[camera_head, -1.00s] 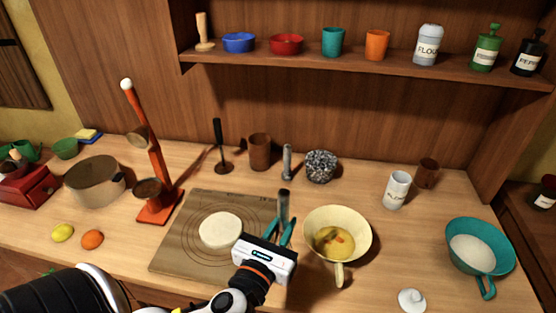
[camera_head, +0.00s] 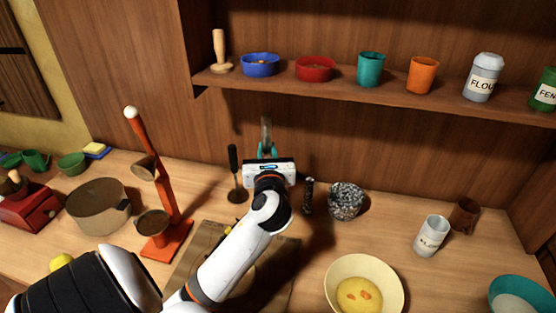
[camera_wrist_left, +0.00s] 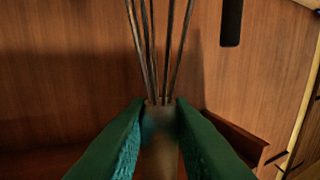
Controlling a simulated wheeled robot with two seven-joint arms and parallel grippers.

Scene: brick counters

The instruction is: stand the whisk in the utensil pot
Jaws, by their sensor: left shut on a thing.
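The whisk (camera_head: 266,130) is held upright in my left gripper (camera_head: 267,155), a grey part of it showing above the teal fingers. In the left wrist view, which appears upside down, the fingers are closed around its handle (camera_wrist_left: 160,150). Its metal wires (camera_wrist_left: 155,50) run to the picture's top edge, which is downward in the room. The brown cylindrical utensil pot stood near here in the earlier frame and is now hidden behind my gripper and wrist. I cannot tell whether the wires are over or inside it. My right gripper is not in view.
A black-handled tool (camera_head: 234,165) stands close left of my gripper. A dark tool (camera_head: 307,200) and a speckled pot (camera_head: 346,200) stand to the right. An orange-red stand (camera_head: 165,240) is at left. The upper shelf (camera_head: 330,88) hangs above.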

